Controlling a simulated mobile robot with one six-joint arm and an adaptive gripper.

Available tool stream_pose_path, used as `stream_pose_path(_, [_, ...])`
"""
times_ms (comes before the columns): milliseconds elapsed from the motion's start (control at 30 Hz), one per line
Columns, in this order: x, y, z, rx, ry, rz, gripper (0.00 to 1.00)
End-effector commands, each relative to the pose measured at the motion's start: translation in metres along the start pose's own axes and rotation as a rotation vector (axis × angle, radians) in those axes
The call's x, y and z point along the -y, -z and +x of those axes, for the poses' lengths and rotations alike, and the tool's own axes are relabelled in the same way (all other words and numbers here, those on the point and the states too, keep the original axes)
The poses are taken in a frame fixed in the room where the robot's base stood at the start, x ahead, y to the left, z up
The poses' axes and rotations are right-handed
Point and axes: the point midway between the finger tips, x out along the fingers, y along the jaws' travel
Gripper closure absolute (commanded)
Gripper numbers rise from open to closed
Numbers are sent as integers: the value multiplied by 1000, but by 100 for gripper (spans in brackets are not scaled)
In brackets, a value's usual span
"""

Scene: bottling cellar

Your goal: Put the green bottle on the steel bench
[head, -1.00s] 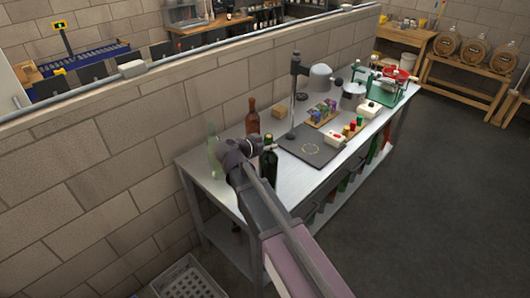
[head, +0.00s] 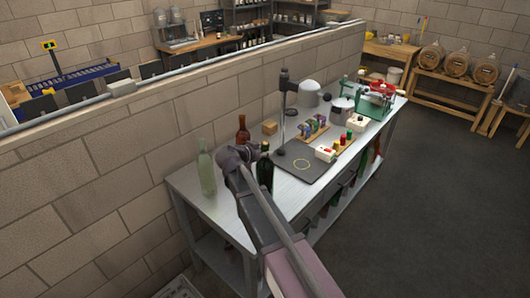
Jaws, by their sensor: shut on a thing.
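The dark green bottle (head: 265,174) is upright at my gripper (head: 263,153) in the head view. My gripper is shut on it near its neck, though the fingers are small and partly hidden. The bottle's lower part shows against the steel bench (head: 212,206), near its front edge. My arm hides part of the area beside the base, and I cannot tell whether the base touches the bench top.
A pale clear bottle (head: 207,174) stands at the bench's left end, and a brown bottle (head: 243,131) stands behind my gripper. A dark mat (head: 302,164) lies to the right. Bare bench top shows between the pale bottle and my arm.

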Motion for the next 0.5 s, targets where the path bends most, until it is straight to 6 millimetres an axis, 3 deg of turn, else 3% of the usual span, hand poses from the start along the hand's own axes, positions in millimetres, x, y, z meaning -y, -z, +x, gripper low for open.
stream_pose_path(233, [6,4,13,-4,0,-1,100])
stream_pose_path(500, [4,-14,19,-4,0,-1,100])
